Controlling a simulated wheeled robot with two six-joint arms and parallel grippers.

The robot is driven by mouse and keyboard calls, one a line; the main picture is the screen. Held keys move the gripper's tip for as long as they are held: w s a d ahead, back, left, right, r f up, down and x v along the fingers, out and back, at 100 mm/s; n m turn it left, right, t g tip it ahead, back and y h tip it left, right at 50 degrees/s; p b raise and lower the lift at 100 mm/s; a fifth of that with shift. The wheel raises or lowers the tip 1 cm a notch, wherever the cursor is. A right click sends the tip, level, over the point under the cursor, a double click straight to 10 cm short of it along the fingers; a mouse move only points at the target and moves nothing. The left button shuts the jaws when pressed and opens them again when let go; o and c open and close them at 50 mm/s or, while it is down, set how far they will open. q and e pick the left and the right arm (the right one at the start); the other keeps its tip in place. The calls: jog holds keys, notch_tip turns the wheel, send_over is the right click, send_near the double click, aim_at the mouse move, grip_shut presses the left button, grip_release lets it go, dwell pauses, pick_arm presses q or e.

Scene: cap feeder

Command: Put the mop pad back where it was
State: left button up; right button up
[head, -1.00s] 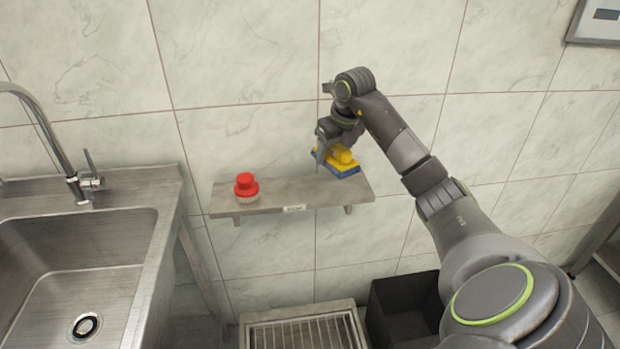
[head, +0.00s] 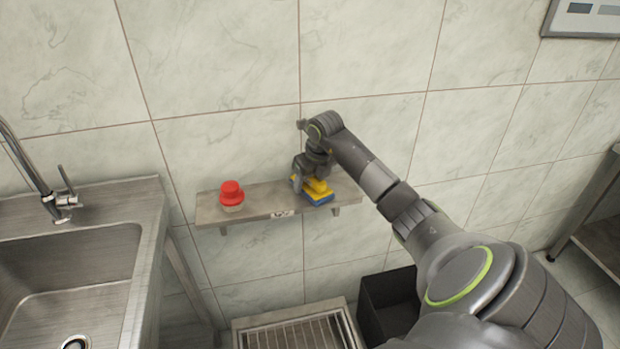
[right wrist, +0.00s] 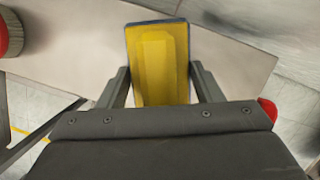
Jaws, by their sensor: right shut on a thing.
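The mop pad is a yellow block with a blue underside (head: 320,193). It is at the right part of the wall shelf (head: 262,202), at the level of its top; I cannot tell for sure if it touches the board. My right gripper (head: 306,181) is shut on the mop pad from above. In the right wrist view the yellow top of the mop pad (right wrist: 157,60) shows between the two fingers (right wrist: 160,82), with the pale shelf beyond. My left gripper is not in view.
A red-topped brush (head: 231,194) stands at the shelf's left part, with clear board between it and the pad. A steel sink (head: 75,265) is at the left. A floor grate (head: 300,332) and a dark bin (head: 388,305) are below the shelf.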

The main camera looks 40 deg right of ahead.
jog(key=o, duration=1.1)
jog(key=shift+f, duration=0.1)
jog(key=b+v, duration=0.1)
jog(key=v, duration=1.1)
jog(key=shift+r, duration=0.2)
